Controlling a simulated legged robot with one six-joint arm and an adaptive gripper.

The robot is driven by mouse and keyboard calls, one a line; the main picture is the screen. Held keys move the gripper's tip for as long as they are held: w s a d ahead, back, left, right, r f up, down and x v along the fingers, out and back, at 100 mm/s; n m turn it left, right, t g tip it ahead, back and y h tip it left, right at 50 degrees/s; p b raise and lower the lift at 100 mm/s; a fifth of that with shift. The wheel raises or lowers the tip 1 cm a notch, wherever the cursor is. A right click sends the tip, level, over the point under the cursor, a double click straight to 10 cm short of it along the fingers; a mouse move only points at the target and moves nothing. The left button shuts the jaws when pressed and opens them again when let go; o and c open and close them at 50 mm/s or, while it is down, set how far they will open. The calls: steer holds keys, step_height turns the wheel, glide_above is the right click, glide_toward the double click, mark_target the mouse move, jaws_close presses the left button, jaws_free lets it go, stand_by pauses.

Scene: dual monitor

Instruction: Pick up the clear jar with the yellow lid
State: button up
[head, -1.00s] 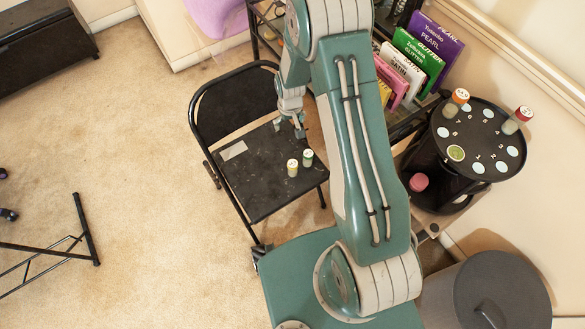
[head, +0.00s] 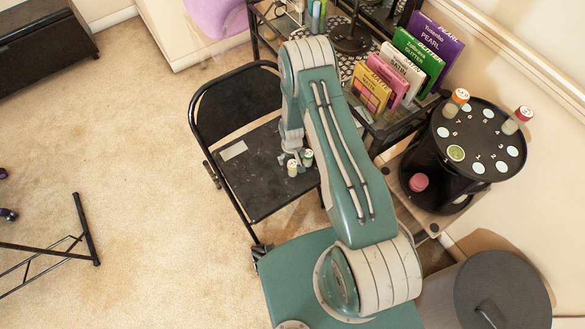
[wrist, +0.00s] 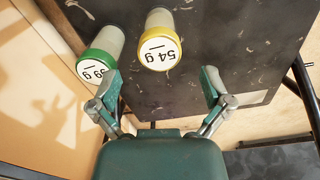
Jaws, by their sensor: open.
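The clear jar with the yellow lid (wrist: 160,42) stands on the black seat of a folding chair; its white label reads "54 g". In the head view the jar (head: 292,169) is near the seat's front right part. My gripper (wrist: 161,88) is open and empty. In the wrist view the yellow-lid jar lies between the two fingers' lines, just beyond the fingertips. A similar jar with a green lid (wrist: 98,58) stands beside it, close to the left finger; I cannot tell if they touch. In the head view my gripper (head: 287,158) is partly hidden by my arm.
The folding chair (head: 262,200) has a backrest at its far side. A black round side table (head: 478,120) with more jars stands to the right. A shelf with coloured boxes (head: 370,90) is behind my arm.

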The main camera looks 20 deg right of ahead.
mark_target(292, 163)
steer(key=shift+s+f, duration=0.15)
steer(key=shift+f, duration=1.2)
steer(key=shift+s+f, duration=0.1)
steer(key=shift+f, duration=1.25)
steer(key=c, duration=1.2)
